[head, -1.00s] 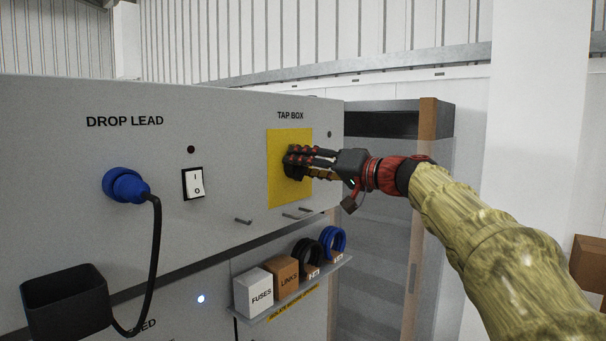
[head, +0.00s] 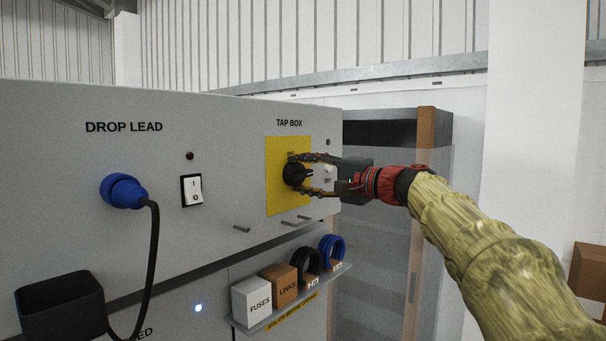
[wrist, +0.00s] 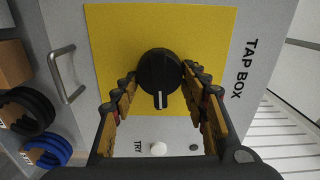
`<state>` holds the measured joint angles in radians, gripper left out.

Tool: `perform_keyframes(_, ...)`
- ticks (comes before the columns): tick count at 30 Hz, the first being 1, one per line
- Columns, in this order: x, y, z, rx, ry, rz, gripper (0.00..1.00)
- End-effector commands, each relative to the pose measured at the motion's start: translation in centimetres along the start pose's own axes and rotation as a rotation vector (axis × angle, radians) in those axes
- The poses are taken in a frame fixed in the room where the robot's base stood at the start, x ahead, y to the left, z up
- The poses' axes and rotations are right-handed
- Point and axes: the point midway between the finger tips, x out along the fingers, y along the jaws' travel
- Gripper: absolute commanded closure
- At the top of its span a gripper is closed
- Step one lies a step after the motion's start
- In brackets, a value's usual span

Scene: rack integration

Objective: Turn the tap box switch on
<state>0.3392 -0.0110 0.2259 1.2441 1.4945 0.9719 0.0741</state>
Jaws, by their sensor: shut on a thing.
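The tap box switch is a round black rotary knob (head: 293,174) on a yellow plate (head: 277,199) under the label TAP BOX. The knob also shows in the wrist view (wrist: 158,72), with its white mark pointing down in that picture, toward a white button marked TRY (wrist: 158,148). My gripper (head: 298,174) is shut on the knob, one finger above it and one below in the head view. In the wrist view the fingers (wrist: 156,76) stand on its left and right sides. Small print above the knob is too small to read.
Left of the plate are a white rocker switch (head: 192,190) and a blue plug (head: 122,191) with a black cable. A shelf under the panel holds a FUSES box (head: 255,302), a LINKS box (head: 280,285) and black and blue coils.

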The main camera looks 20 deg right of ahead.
Motion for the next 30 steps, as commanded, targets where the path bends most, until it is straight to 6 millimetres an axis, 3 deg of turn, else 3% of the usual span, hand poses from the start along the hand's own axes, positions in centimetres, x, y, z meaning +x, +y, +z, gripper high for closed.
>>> perform_keyframes(21,0.01,0.18,-0.07,0.078,0.001,0.001,0.81)
perform_keyframes(22,0.01,0.18,-0.07,0.078,0.001,0.001,0.55)
perform_keyframes(30,0.01,0.14,-0.04,0.077,0.001,0.001,0.4)
